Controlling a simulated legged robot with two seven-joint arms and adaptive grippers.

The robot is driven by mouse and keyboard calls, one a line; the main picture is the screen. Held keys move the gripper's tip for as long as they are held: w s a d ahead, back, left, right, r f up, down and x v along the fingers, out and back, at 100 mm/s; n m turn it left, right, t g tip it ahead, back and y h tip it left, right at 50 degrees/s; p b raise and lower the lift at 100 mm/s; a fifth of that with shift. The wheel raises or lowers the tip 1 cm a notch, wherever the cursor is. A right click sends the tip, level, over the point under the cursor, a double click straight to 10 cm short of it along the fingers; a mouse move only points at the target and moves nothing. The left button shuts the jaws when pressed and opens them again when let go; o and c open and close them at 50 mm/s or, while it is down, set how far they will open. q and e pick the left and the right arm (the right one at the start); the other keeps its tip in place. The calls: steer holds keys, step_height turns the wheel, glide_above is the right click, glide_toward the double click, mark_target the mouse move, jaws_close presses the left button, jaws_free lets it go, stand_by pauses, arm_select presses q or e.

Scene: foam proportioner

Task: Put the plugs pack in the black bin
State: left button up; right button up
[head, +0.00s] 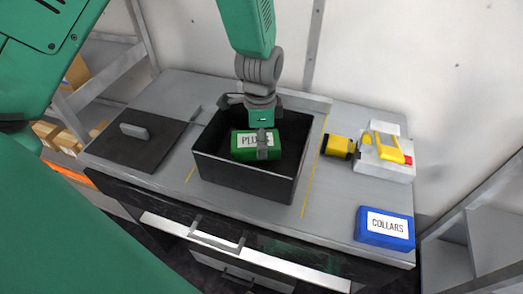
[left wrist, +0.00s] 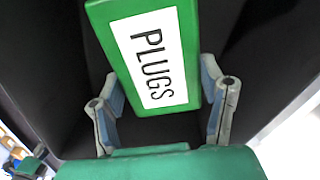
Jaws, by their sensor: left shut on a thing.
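The plugs pack (head: 243,147) is a green box with a white label. It shows within the opening of the black bin (head: 245,181), which stands open on the grey bench. My left gripper (head: 263,140) reaches down from above and is shut on the pack. In the left wrist view the pack (left wrist: 190,50) sits between the two fingers of the gripper (left wrist: 163,100), with dark bin walls around it. I cannot tell whether the pack touches the bin floor. My right gripper is not in view.
A dark plate with a grey handle (head: 135,131) lies left of the bin. A yellow and white device (head: 384,152) stands to the right. A blue collars pack (head: 385,228) is at the front right. Drawers with handles (head: 217,237) are below the bench top.

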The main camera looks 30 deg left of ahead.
arm_select(q)
steer(key=shift+s+f, duration=0.1)
steer(key=shift+f, duration=0.55)
steer(key=shift+d+f, duration=0.2)
steer(key=shift+f, duration=0.95)
steer(key=shift+d+f, duration=0.1)
steer(key=shift+f, duration=0.05)
steer(key=shift+d, duration=0.1)
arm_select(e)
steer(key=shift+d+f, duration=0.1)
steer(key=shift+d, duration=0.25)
arm_select(q)
steer(key=o, duration=1.3)
steer(key=shift+f, duration=0.1)
steer(key=shift+o, duration=0.4)
steer(key=shift+a, duration=0.35)
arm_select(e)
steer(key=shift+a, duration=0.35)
arm_select(q)
step_height(320, 180, up, 12)
steer(key=shift+d+r, duration=0.1)
steer(key=shift+r, duration=0.05)
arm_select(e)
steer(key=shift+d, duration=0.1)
